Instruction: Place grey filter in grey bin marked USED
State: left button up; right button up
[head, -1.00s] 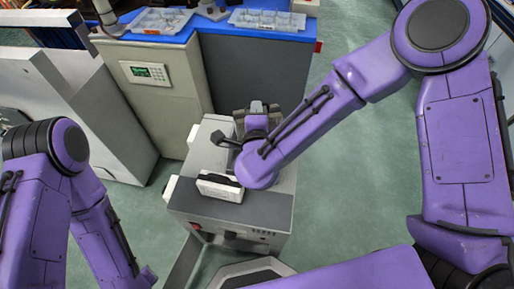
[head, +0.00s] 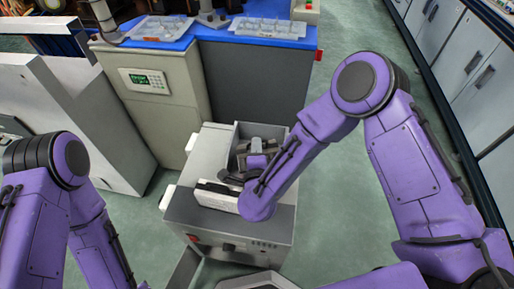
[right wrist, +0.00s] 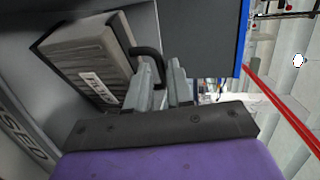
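The grey filter (right wrist: 90,62) shows in the right wrist view. It is a tilted, ribbed box with a white label and a black loop handle (right wrist: 148,58), lying against the grey walls of a bin (right wrist: 18,140) lettered "…SED". My right gripper (right wrist: 167,75) is beside the handle; its fingers are apart with a narrow gap between them. The handle's end passes close to the left finger, and contact is unclear. In the head view my right gripper (head: 258,150) is over the open grey bin (head: 285,133). My left gripper is outside the view.
A white box with a dark top (head: 213,196) lies at the bin's front. Behind stand a cabinet with a green display (head: 148,80) and a blue-topped counter (head: 230,34) with clear trays (head: 160,28). Green floor (head: 340,230) is free at the right.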

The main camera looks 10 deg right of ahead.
jog(key=shift+o, duration=0.6)
jog(key=shift+r, duration=0.2)
jog(key=v, duration=1.2)
jog(key=shift+p, duration=0.4)
